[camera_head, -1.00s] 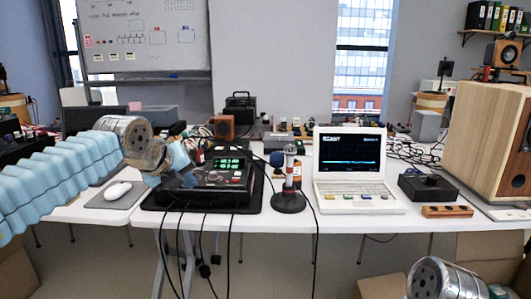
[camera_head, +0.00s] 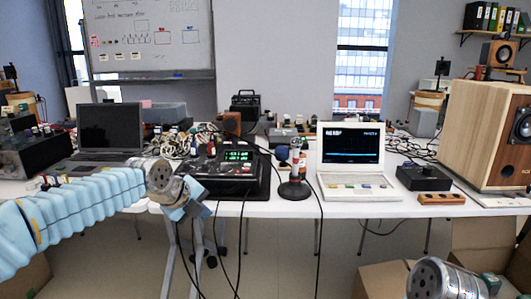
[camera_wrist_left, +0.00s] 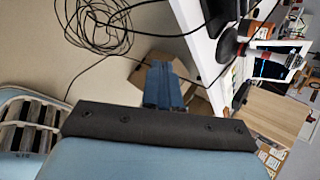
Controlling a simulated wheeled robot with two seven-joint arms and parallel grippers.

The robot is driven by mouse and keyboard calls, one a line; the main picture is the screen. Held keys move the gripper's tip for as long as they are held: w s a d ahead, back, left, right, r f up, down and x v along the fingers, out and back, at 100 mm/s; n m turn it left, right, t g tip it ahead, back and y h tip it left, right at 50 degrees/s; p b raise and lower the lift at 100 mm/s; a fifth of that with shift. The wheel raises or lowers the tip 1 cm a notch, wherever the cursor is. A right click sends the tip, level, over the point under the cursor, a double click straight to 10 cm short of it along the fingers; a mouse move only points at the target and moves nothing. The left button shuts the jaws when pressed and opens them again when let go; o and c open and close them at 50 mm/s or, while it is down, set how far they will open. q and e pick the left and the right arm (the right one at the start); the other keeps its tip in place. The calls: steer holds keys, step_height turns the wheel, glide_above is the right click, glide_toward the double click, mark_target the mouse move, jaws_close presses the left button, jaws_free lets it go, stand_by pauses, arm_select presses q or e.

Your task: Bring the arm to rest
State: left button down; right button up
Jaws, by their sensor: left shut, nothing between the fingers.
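My left arm comes in from the left in the head view, with a ribbed light blue sleeve and a metal wrist. My left gripper (camera_head: 203,212) is shut and empty. It hangs in front of the table's front edge, just below the black device with the green display (camera_head: 238,157). In the left wrist view its blue fingers (camera_wrist_left: 163,86) are together, with floor and a cardboard box behind them.
The white table (camera_head: 350,210) holds a microphone on a stand (camera_head: 294,175), a white laptop (camera_head: 352,160), a small black box (camera_head: 424,178) and a wooden speaker (camera_head: 480,130). A dark laptop (camera_head: 110,127) stands left. Cables (camera_wrist_left: 98,25) hang down to the floor. Cardboard boxes (camera_head: 385,280) stand below right.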

arm_select(q)
steer(key=s+d+f+n+g, duration=0.15)
steer(key=f+n, duration=0.35)
steer(key=f, duration=0.5)
steer(key=s+d+f+n+g+h, duration=0.1)
steer(key=s+d+f+n, duration=0.2)
steer(key=f, duration=0.8)
steer(key=s+d+f+n+g, duration=0.1)
steer(key=s+f+n, duration=0.2)
steer(key=f+n, duration=0.5)
steer(key=s+f+n+g, duration=0.3)
steer(key=s+f+n, duration=0.8)
steer(key=s+f, duration=0.7)
steer(key=s, duration=0.3)
steer(key=shift+a+f+n, duration=0.15)
steer(key=shift+f+n, duration=0.2)
steer(key=shift+n, duration=0.05)
